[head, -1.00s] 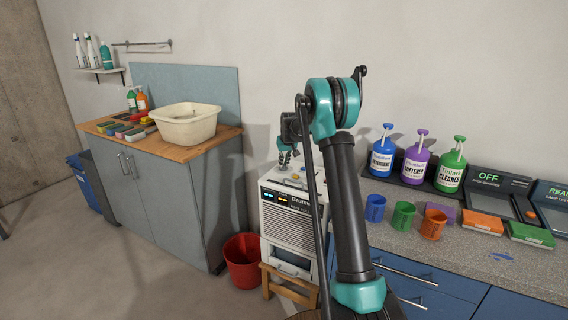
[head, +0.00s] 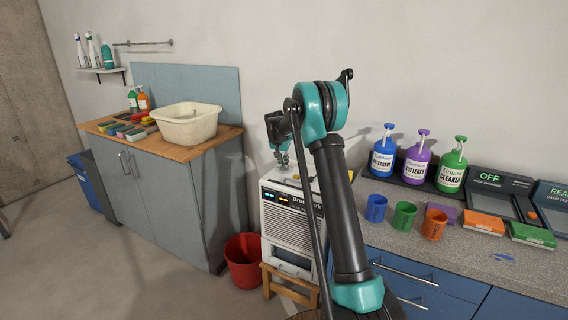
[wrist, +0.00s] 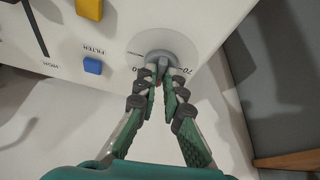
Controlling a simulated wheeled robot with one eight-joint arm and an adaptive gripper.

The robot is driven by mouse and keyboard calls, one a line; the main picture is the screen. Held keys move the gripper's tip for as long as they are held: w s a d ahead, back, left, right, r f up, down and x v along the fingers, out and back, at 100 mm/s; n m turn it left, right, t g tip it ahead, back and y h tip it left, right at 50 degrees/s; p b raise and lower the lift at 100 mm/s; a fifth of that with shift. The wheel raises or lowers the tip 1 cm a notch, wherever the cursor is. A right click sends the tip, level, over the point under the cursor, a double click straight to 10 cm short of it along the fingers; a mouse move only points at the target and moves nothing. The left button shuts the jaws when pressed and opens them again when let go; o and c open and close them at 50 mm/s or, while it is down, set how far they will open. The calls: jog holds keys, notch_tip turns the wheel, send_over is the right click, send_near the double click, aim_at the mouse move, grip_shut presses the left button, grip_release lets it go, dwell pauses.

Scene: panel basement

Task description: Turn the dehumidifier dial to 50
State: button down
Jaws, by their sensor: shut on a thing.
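The white dehumidifier (head: 290,225) stands on a small wooden stool between the grey cabinet and the blue counter. Its top panel carries a round grey dial (wrist: 166,44), seen in the wrist view with printed numbers around it; "70" reads at its right, and the number at its left is partly covered. My gripper (wrist: 157,68) is shut on the dial, its green fingers with dark pads closing at the near edge. In the head view my gripper (head: 282,161) is small above the panel, and the dial cannot be made out there. The dial's pointer is hidden.
In the wrist view, a blue button (wrist: 93,65) labelled FILTER, a yellow button (wrist: 90,9) and a slider slot lie left of the dial. A red bucket (head: 243,262) stands left of the dehumidifier. The counter (head: 480,255) at right holds bottles and cups.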

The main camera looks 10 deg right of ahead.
jog(key=shift+m, duration=0.6)
jog(key=shift+h, duration=0.3)
jog(key=c, duration=1.6)
grip_release()
jog(key=shift+c, duration=0.2)
jog(key=shift+a+r, duration=0.1)
jog(key=v, duration=1.1)
jog(key=shift+r, duration=0.45)
